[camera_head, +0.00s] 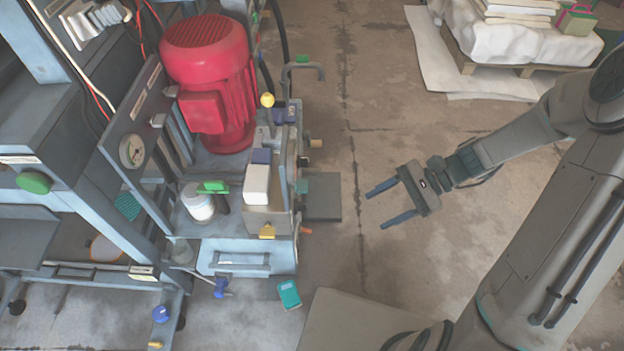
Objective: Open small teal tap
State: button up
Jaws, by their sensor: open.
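A small teal tap handle (302,186) appears on the right side of the machine, below a tan knob. It is small in the picture, so I cannot tell which way its lever is turned. My gripper (377,210) is open and empty, to the right of the machine. Its two fingers point left toward the machine.
A red motor (210,75) stands on the machine. A teal box (289,294) lies low in front. A wrapped pallet (520,42) stands at the back right.

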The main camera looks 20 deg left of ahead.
jog(key=w+a+f+m+y, duration=0.2)
jog(key=w+a+m+y, duration=0.15)
jog(key=m+y, duration=0.2)
jog(key=t+y+b, duration=0.1)
jog(key=y+b, duration=0.1)
jog(key=b, duration=0.2)
send_near(302, 186)
jog(key=x, duration=0.8)
jog(key=shift+w, duration=0.2)
jog(key=c, duration=1)
